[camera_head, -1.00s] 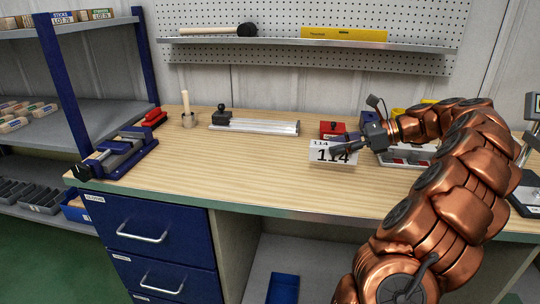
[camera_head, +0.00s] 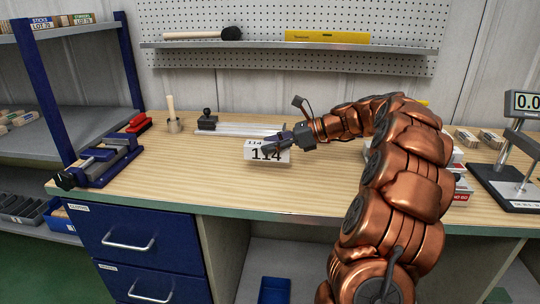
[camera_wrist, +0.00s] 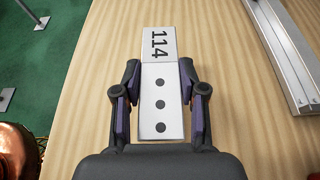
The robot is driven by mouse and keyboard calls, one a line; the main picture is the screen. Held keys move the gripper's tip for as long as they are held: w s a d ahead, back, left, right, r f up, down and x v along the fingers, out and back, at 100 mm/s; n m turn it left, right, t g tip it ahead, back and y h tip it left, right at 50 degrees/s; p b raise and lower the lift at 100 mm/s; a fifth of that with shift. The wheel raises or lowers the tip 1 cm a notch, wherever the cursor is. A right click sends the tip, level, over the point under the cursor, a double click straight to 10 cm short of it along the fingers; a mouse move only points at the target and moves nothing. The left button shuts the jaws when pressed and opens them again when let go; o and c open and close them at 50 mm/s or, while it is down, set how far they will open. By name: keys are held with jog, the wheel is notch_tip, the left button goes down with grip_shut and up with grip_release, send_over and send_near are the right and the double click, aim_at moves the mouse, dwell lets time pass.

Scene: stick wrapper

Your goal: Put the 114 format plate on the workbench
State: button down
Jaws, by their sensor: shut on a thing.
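The 114 format plate (camera_head: 262,155) is a white plate with black "114" lettering. In the wrist view the plate (camera_wrist: 160,85) shows the number at its far end and a column of three dark dots on its nearer part. My gripper (camera_head: 274,147) is shut on the plate, with a finger on each long side. In the wrist view my gripper (camera_wrist: 160,100) shows both fingers along the plate's edges. The plate is over the workbench (camera_head: 330,195), a light wood top. I cannot tell whether the plate touches the wood.
A blue vise (camera_head: 100,162) stands at the bench's left end. A metal rail (camera_head: 240,130) lies behind the plate. A cup with a wooden stick (camera_head: 175,124) and a red tool (camera_head: 139,122) stand at the back left. A scale (camera_head: 515,165) is at right. The front middle is clear.

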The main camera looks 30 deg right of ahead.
aim_at(269, 155)
jog(key=shift+w+a+f, duration=0.15)
jog(key=shift+f, duration=0.75)
jog(key=shift+w+a+f, duration=0.1)
jog(key=shift+w+f, duration=0.05)
jog(key=shift+f, duration=0.7)
jog(key=shift+f, duration=0.15)
jog(key=c, duration=0.7)
grip_release()
jog(key=shift+o, duration=0.2)
